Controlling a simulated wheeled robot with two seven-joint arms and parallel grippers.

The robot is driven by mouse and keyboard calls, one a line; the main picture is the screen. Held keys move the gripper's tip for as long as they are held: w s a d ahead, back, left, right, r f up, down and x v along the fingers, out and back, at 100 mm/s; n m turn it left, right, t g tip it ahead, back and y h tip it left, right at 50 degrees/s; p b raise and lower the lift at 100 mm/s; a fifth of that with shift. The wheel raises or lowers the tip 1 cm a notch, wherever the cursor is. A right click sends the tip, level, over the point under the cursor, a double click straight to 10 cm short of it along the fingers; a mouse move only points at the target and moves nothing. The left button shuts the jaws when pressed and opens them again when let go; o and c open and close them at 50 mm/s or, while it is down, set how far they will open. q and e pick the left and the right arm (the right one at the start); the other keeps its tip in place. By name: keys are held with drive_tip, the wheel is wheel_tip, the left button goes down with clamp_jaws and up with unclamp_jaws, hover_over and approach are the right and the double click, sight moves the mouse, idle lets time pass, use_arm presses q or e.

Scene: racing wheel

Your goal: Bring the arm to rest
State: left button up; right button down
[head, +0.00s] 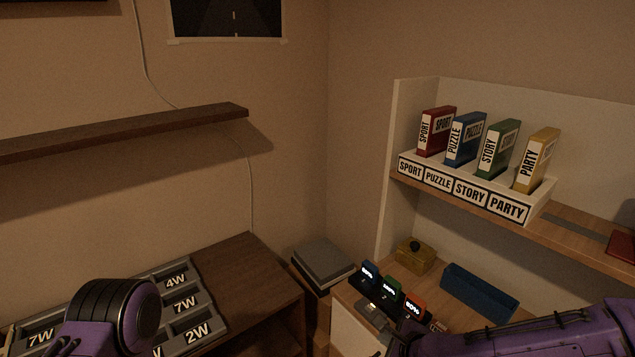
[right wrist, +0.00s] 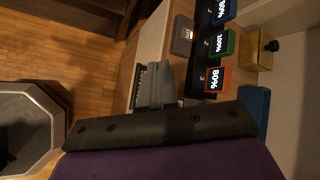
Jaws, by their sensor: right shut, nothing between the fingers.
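My right arm (head: 540,335) comes in low from the right in the head view, above the front of the counter. My right gripper (right wrist: 157,84) shows in the right wrist view as grey fingers, shut with nothing between them. It is beside the row of small percent-labelled blocks, and I cannot tell its height above the counter. My left arm (head: 112,318), purple with a dark ribbed joint, is at the lower left of the head view, in front of the grey tray. My left gripper is not in view.
The blue block (head: 368,272), green block (head: 391,288) and orange block (head: 413,307) stand near a brass box (head: 415,257) and blue bin (head: 478,291). A grey tray (head: 208,322) has wattage labels. Above, a shelf (head: 575,237) bears a white rack (head: 433,180) with labelled cases.

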use_arm(q)
drive_tip(key=f+b, duration=0.5)
drive_tip(key=shift+w+f, duration=0.15)
drive_tip(key=shift+w, duration=0.1)
use_arm(e)
drive_tip(key=s+d+f+n+g+h, duration=0.2)
drive_tip(key=s+d+f+n, duration=0.3)
drive_tip(key=s+f, duration=0.3)
drive_tip(key=s+d+f+n+g+h, duration=0.1)
drive_tip(key=s+d+f+n+h, duration=0.1)
drive_tip(key=s+d+f+n, duration=0.3)
drive_tip(key=s+d+f+n+g+h, duration=0.2)
drive_tip(key=s+d+f+n, duration=0.3)
drive_tip(key=s+f, duration=0.6)
drive_tip(key=s, duration=0.4)
drive_tip(key=shift+f+n+g, duration=0.15)
drive_tip(key=shift+n+g, duration=0.15)
